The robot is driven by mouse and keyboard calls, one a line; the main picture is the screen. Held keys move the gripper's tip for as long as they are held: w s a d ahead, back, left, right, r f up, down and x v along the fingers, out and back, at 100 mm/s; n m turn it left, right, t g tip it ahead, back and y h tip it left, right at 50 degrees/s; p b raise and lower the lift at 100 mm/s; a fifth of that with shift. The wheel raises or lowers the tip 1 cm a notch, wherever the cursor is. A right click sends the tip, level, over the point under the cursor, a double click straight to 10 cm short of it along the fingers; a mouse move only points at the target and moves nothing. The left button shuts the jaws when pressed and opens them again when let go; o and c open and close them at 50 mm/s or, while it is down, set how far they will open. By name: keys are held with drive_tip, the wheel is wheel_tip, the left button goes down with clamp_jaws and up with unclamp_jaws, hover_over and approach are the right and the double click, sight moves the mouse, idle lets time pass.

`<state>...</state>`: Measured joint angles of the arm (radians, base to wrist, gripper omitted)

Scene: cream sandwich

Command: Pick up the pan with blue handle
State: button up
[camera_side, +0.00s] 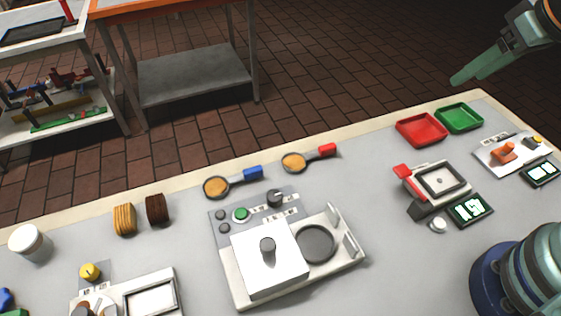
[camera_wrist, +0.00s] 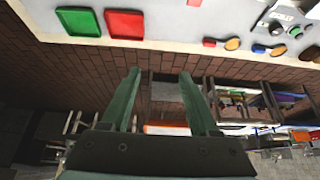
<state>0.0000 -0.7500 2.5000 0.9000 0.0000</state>
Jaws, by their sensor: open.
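The pan with the blue handle (camera_side: 217,187) lies on the table left of the centre in the side view, with tan contents and its blue handle pointing right. It also shows in the wrist view (camera_wrist: 277,51) near the right edge. A similar pan with a red handle (camera_side: 294,162) lies to its right and shows in the wrist view too (camera_wrist: 231,44). My gripper (camera_side: 458,82) is at the upper right, raised beyond the table's far edge, away from both pans. Its two green fingers (camera_wrist: 160,74) are apart with nothing between them.
A red tray (camera_side: 420,130) and a green tray (camera_side: 459,118) sit at the table's far right. A white appliance with a lid (camera_side: 268,262) stands in front of the pans. Bread-like slices (camera_side: 124,220) lie to the left. A workbench (camera_side: 190,75) stands behind.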

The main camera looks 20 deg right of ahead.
drive_tip(key=shift+c, duration=0.3)
drive_tip(key=m+g, duration=0.6)
drive_tip(key=m, duration=1.2)
hover_over(252, 169)
drive_tip(key=a, duration=0.1)
wheel_tip(252, 169, down, 19)
drive_tip(key=shift+d+f, duration=0.25)
drive_tip(key=shift+f, duration=1.1)
drive_tip(key=shift+d+f, duration=0.2)
drive_tip(key=shift+f, duration=1.1)
